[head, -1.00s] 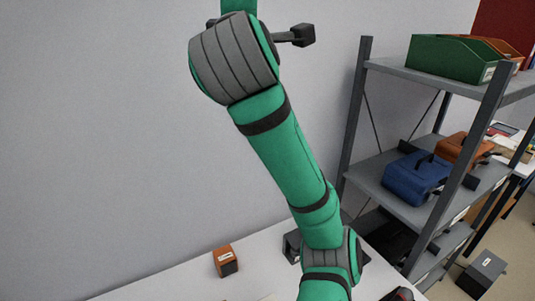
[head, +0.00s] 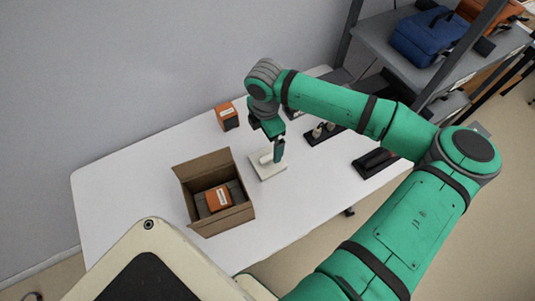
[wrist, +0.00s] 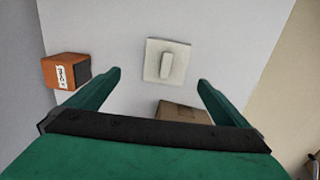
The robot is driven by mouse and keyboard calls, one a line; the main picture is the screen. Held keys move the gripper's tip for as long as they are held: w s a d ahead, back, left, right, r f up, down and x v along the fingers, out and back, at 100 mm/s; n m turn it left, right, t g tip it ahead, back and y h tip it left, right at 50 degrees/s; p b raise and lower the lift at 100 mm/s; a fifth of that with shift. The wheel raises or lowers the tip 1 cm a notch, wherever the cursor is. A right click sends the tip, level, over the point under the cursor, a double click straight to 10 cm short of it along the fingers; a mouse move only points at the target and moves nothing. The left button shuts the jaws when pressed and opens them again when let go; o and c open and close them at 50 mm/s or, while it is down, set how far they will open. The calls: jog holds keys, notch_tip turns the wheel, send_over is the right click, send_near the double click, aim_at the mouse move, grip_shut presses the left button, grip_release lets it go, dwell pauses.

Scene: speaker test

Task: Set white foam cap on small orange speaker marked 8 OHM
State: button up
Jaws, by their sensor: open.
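The white foam cap (head: 262,170) is a flat square with a raised grip bar and lies on the table. It also shows in the wrist view (wrist: 153,70). My gripper (head: 278,158) points down over the cap; in the wrist view its fingers (wrist: 158,78) are apart with nothing between them. An orange and dark speaker (head: 227,117) with a white label stands at the back of the table, left of my gripper, and shows in the wrist view (wrist: 64,70). Another orange speaker (head: 216,198) sits in an open cardboard box. Both labels are too small to read.
The cardboard box (head: 244,212) stands front-left of the cap, its flaps open; part of it shows in the wrist view (wrist: 183,111). Dark holders (head: 322,135) and a dark object (head: 375,162) lie to the right. The white table (head: 130,190) is bare at left. Shelves stand behind right.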

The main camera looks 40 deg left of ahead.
send_over(267, 158)
notch_tip(267, 158, down, 6)
jog(key=shift+w+r, duration=0.1)
jog(key=shift+f, duration=2.9)
jog(key=c, duration=1.1)
jog(key=shift+r, duration=0.1)
